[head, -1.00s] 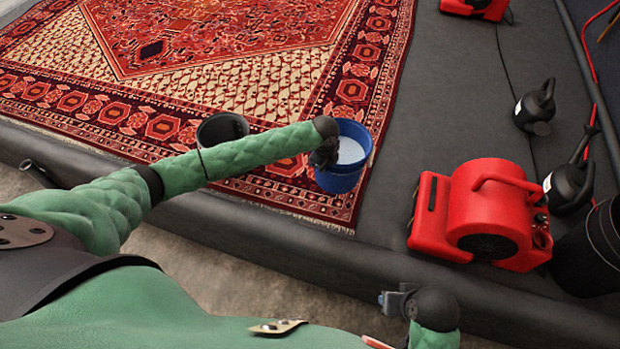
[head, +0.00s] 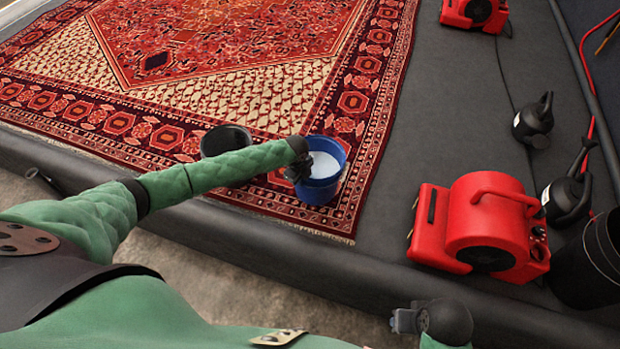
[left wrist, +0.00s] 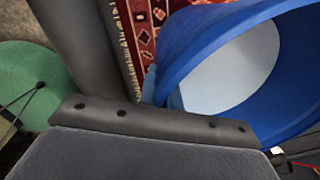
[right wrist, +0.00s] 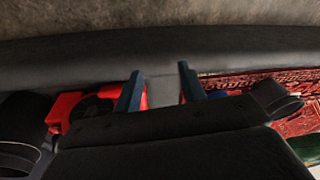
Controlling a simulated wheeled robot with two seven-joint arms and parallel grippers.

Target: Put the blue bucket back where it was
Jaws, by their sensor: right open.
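The blue bucket (head: 325,188), with a pale inside, is over the patterned border of the red rug (head: 250,75), near its front right corner. My left gripper (head: 299,171) is at the bucket's left rim and shut on it. In the left wrist view the blue bucket (left wrist: 180,45) fills the upper right, close against the gripper; the fingertips are mostly hidden. I cannot tell whether the bucket's base touches the rug. My right gripper (right wrist: 160,88) is open and empty, low in front of the black pit edge; it also shows in the head view (head: 403,321).
A black bucket (head: 225,138) stands just left of the blue one, partly behind my left arm. A red blower (head: 485,225), dark sprayers (head: 533,120) and a black bin (head: 590,265) stand at the right. The dark floor (head: 455,120) right of the rug is mostly clear.

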